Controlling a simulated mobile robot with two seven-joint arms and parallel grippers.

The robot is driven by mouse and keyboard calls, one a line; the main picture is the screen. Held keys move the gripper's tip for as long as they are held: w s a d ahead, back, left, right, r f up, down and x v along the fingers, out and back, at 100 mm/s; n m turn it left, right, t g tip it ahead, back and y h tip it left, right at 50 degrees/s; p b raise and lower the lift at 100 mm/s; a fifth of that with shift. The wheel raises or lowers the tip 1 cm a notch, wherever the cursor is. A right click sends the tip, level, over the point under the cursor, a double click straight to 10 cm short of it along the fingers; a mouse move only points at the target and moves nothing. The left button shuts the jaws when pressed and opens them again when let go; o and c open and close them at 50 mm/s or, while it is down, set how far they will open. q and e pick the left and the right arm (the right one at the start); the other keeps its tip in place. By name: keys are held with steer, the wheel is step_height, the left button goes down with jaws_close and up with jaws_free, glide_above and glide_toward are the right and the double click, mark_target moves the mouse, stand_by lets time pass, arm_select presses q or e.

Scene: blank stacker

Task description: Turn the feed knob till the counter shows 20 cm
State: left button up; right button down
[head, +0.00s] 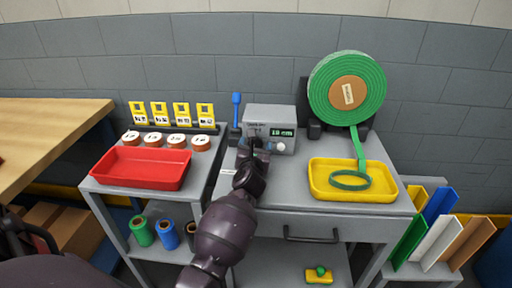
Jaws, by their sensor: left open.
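The feeder box (272,114) is a grey unit at the back of the grey bench. Its counter (282,133) shows green digits that look like 18 cm, though they are small. Pale blue knobs (274,146) show on its front, below the counter. My left gripper (250,146) is at the left part of the box front, open, and hides what is behind it. I cannot tell whether it touches a knob. Green tape runs from a large roll (371,88) down to a loop (350,181) in a yellow tray (390,186). My right gripper is not in view.
A red tray (143,168), several round labelled pieces (153,139) and yellow tags (159,112) are on the left cart. A blue-handled tool (236,106) stands left of the box. Coloured boards (440,205) stand in a rack at right. The bench front is mostly clear.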

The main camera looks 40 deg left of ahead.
arm_select(q)
steer(key=c, duration=0.9)
steer(key=shift+r+m+p, duration=0.3)
steer(key=shift+m+p, duration=0.1)
steer(key=shift+p, duration=0.1)
steer(key=shift+c, duration=0.2)
steer(key=shift+f+m, duration=0.15)
steer(key=shift+m, duration=0.15)
steer(key=shift+f, duration=0.15)
steer(key=o, duration=0.9)
steer(key=shift+o, duration=0.2)
